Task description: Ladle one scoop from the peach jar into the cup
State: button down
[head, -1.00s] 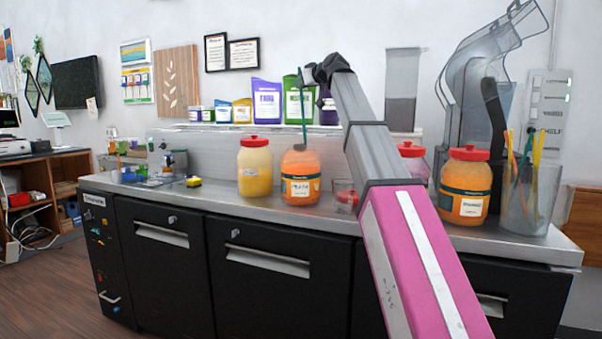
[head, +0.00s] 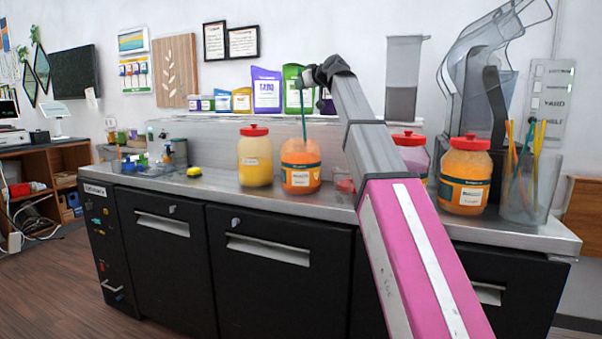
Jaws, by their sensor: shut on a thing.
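An open orange jar (head: 300,177) with a pale label stands on the counter; I take it as the peach jar, though its label is too small to read. A ladle with a thin dark green handle (head: 304,118) stands upright in its mouth, its bowl hidden. My gripper (head: 308,78) is above the jar, shut on the top of the handle. A small clear item with red (head: 344,186), possibly the cup or a lid, sits right of the jar, partly hidden by my arm.
A yellow jar (head: 255,160) with red lid stands close left of the open jar. Right of my arm are a second orange jar (head: 464,180), lidded, and a clear container of straws (head: 527,190). A yellow item (head: 194,172) lies left. The counter front (head: 225,190) is clear.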

aim_at(301, 98)
jog(key=shift+f, duration=2.7)
jog(key=shift+r, duration=7.15)
